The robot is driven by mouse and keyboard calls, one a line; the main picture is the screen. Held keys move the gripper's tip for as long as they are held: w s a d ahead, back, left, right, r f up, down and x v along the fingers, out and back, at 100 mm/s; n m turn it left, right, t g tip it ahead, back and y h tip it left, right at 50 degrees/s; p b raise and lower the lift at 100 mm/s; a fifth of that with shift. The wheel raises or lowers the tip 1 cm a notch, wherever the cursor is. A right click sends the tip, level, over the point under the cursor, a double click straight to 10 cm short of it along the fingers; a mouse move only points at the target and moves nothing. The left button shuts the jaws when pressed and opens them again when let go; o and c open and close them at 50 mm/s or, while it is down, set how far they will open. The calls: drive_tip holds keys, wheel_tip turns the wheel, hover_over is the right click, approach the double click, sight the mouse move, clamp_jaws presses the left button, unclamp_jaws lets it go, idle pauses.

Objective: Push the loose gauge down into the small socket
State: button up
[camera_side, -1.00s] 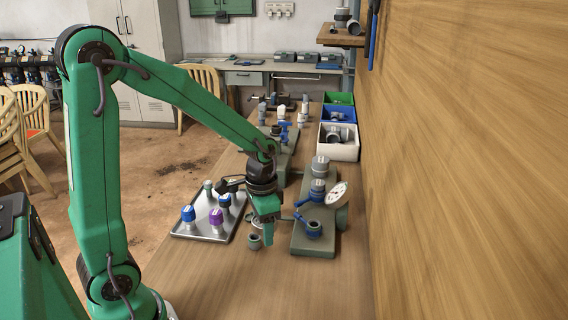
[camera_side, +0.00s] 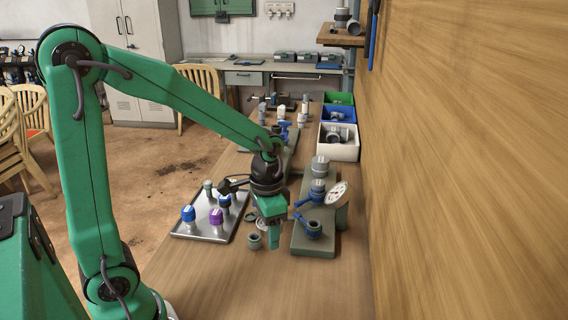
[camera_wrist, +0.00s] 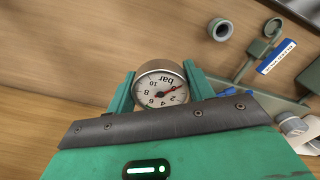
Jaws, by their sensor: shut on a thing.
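In the wrist view my gripper (camera_wrist: 160,90) is shut on a round gauge (camera_wrist: 162,88), which has a white dial, a red needle and the word "bar". Its dial faces the wrist camera, and its lower end is hidden. In the side view my gripper (camera_side: 274,240) hangs over the table, just left of the grey-green manifold base (camera_side: 318,240). I cannot tell which opening is the small socket.
A loose grey ring (camera_side: 255,241) is on the table beside my gripper. A metal tray (camera_side: 205,231) with coloured caps lies left. Bins (camera_side: 338,150) stand behind. The near table is clear.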

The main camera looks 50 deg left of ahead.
drive_tip(key=w+a+r, duration=0.1)
drive_tip(key=w+a, duration=0.2)
drive_tip(key=w, duration=1.3)
drive_tip(key=shift+f, duration=0.15)
drive_tip(key=shift+f, duration=1.55)
drive_tip(key=shift+f, duration=1.9)
idle(2.8)
